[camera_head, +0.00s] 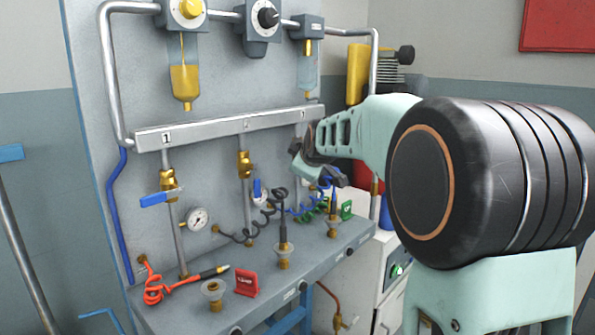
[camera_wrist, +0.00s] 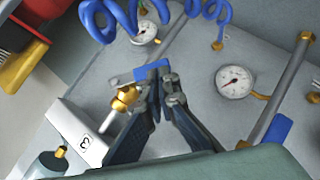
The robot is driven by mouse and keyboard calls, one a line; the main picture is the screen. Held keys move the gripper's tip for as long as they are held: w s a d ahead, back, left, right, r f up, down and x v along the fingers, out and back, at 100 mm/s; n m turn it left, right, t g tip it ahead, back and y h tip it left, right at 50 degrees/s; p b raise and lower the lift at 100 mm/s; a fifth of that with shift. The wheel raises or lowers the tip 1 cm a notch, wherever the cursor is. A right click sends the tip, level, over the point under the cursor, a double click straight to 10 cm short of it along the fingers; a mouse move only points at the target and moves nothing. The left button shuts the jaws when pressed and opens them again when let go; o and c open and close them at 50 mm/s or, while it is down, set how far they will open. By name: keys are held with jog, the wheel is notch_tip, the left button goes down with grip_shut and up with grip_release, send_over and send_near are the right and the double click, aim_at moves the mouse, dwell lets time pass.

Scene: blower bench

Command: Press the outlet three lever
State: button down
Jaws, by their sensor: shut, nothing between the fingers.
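The outlet three lever (camera_wrist: 148,70) is a short blue bar right at my fingertips in the wrist view. I cannot tell whether they touch it. Its brass valve (camera_wrist: 125,97) sits to the left of the fingers, on a pipe from the manifold end labelled 3 (camera_wrist: 84,141). My gripper (camera_wrist: 159,78) is shut and empty, its dark fingertips together. In the head view my gripper (camera_head: 322,178) is at the right end of the grey manifold (camera_head: 230,126) and hides most of outlet three.
Outlet one has a blue lever (camera_head: 155,198) pointing left; outlet two has a blue lever (camera_head: 257,188) hanging down. Gauges (camera_head: 197,219), coiled hoses (camera_head: 165,289) and upright nozzles (camera_head: 283,250) stand near the bench. A red card stand (camera_head: 246,283) is on the bench front.

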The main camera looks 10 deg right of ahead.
jog(key=shift+w+d+f+b, duration=0.2)
jog(key=shift+d+f+b, duration=0.15)
jog(key=shift+f, duration=0.2)
jog(key=shift+w+d+f+b, duration=0.2)
jog(key=shift+f+b, duration=0.15)
jog(key=shift+f, duration=0.2)
jog(key=shift+r, duration=0.15)
jog(key=shift+r+p, duration=0.55)
jog(key=shift+r, duration=0.15)
jog(key=shift+a, duration=0.1)
